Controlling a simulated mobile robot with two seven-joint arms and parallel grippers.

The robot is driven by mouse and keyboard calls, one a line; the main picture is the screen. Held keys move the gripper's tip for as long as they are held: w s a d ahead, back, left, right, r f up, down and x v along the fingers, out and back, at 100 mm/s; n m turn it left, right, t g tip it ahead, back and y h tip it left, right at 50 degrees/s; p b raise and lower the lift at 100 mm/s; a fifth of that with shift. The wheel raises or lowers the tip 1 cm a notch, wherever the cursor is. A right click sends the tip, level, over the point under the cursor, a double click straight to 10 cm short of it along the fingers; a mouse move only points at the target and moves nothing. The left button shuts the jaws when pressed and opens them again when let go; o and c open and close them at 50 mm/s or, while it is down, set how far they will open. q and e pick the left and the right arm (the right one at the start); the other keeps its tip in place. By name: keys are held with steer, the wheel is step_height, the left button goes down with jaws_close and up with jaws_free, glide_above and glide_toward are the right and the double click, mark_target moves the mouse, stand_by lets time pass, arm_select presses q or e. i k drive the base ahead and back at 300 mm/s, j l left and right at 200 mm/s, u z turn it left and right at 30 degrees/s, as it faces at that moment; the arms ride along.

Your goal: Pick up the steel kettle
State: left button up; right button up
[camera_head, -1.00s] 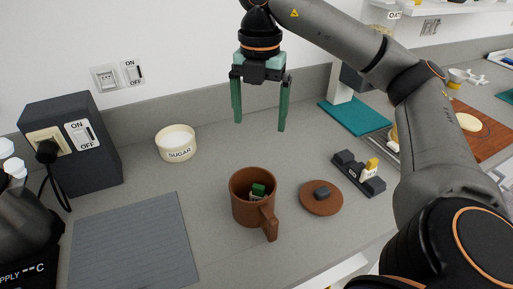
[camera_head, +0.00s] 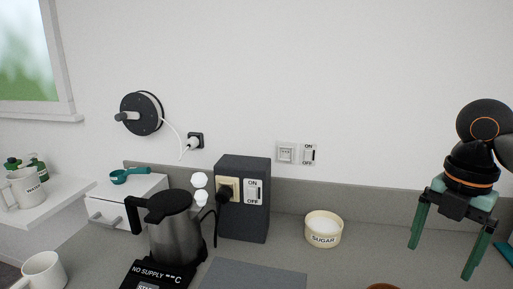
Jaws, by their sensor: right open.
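The steel kettle (camera_head: 176,240) stands upright on a black base (camera_head: 158,275) marked "NO SUPPLY", left of centre on the counter. Its black handle (camera_head: 133,212) points left and its lid is dark. My right gripper (camera_head: 444,264) hangs at the far right with its green fingers apart, empty, well away from the kettle. My left gripper is not in view.
A dark socket box (camera_head: 242,222) with a plug and cord stands right of the kettle. A sugar bowl (camera_head: 323,230) and a grey mat (camera_head: 255,275) are on the counter. A white mug (camera_head: 42,272) is at the lower left, and a small white drawer unit (camera_head: 122,209) stands behind the kettle.

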mark_target(177, 242)
steer(key=k, duration=0.85)
